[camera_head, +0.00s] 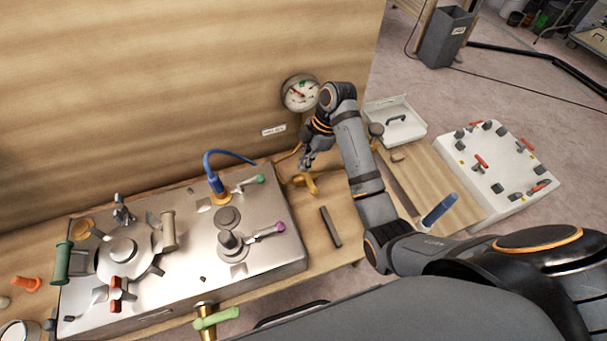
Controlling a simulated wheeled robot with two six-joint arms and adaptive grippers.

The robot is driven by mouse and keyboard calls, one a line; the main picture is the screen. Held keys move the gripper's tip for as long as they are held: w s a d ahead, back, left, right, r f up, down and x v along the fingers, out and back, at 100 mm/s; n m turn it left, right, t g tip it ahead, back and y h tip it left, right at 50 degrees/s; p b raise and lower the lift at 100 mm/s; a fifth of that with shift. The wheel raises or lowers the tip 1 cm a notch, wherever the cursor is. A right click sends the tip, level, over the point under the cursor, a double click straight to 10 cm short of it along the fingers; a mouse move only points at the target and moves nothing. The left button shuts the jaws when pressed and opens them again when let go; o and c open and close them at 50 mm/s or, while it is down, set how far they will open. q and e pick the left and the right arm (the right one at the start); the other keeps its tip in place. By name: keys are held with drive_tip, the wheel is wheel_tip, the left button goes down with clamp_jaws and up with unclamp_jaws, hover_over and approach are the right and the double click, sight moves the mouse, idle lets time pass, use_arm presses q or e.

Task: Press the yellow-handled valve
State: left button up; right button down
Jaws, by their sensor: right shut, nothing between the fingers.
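The yellow-handled valve (311,183) sits on the wooden bench top, just right of the metal panel and below a round gauge. My right arm comes in from the right, and its gripper (304,164) points down just above the yellow handle. Its fingers are closed with nothing between them. The fingertips are very close to the handle; I cannot tell whether they touch it. The gripper hides part of the valve's back side. My left gripper is out of view.
A metal panel (185,290) with several knobs and levers fills the bench to the left. The gauge (300,93) is on the wooden wall behind. A dark bar (330,227) lies in front of the valve. A white box (480,195) with red levers stands right.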

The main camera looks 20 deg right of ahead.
drive_tip(key=s, duration=0.1)
drive_tip(key=b, duration=0.5)
hover_over(309, 181)
drive_tip(key=s+a, duration=0.2)
drive_tip(key=a, duration=0.1)
wheel_tip(309, 181, down, 5)
drive_tip(key=f, duration=0.1)
drive_tip(key=d+f+p, duration=0.1)
drive_tip(key=f, duration=0.3)
drive_tip(key=shift+w+d, duration=0.2)
drive_tip(key=shift+d, duration=0.2)
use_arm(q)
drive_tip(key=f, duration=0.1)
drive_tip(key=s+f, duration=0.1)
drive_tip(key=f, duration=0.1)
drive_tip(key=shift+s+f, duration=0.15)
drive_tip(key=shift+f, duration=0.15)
use_arm(e)
drive_tip(key=shift+a, duration=0.1)
use_arm(q)
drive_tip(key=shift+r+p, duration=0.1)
drive_tip(key=shift+p, duration=0.2)
